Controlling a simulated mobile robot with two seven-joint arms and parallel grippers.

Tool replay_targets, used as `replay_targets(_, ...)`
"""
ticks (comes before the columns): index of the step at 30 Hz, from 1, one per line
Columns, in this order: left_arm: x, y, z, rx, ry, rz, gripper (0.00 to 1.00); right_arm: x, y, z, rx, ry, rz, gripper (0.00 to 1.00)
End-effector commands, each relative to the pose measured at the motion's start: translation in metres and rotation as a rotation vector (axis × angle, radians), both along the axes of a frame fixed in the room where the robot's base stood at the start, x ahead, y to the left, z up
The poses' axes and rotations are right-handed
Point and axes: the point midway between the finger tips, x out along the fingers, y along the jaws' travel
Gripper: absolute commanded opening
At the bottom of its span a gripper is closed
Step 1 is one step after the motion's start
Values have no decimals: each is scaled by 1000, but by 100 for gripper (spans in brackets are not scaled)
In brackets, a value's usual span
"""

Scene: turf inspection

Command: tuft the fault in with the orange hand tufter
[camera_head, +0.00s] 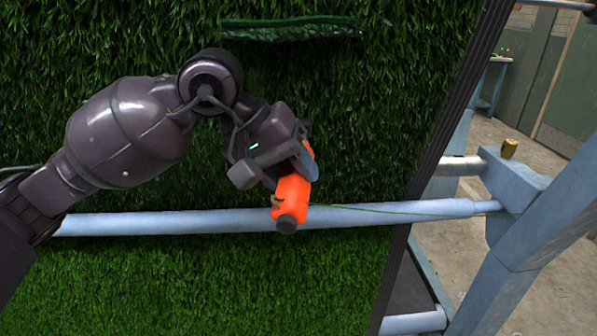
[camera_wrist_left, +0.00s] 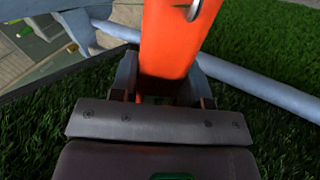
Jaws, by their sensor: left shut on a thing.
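The orange hand tufter (camera_head: 291,196) is in my left gripper (camera_head: 300,165), which is shut on its body. Its dark end cap points down and toward the camera, in front of the pale blue bar. In the left wrist view the orange body (camera_wrist_left: 172,40) rises between the two fingers (camera_wrist_left: 160,85). The tufter's other end is hidden behind the gripper. A dark green raised strip (camera_head: 290,31), perhaps the fault, lies across the turf above the gripper. A thin green yarn (camera_head: 390,210) runs from near the tufter to the right. My right gripper is not in view.
Upright green turf (camera_head: 120,50) fills most of the head view and ends at a dark edge at right. A pale blue bar (camera_head: 150,223) crosses in front of it.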

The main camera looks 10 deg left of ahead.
Motion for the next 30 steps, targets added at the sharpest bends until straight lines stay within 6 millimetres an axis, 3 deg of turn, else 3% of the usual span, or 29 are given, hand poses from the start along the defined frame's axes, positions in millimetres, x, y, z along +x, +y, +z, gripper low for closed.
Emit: replay_targets(30, -8, 31, 0, -1, -1, 2, 10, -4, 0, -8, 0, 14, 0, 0)
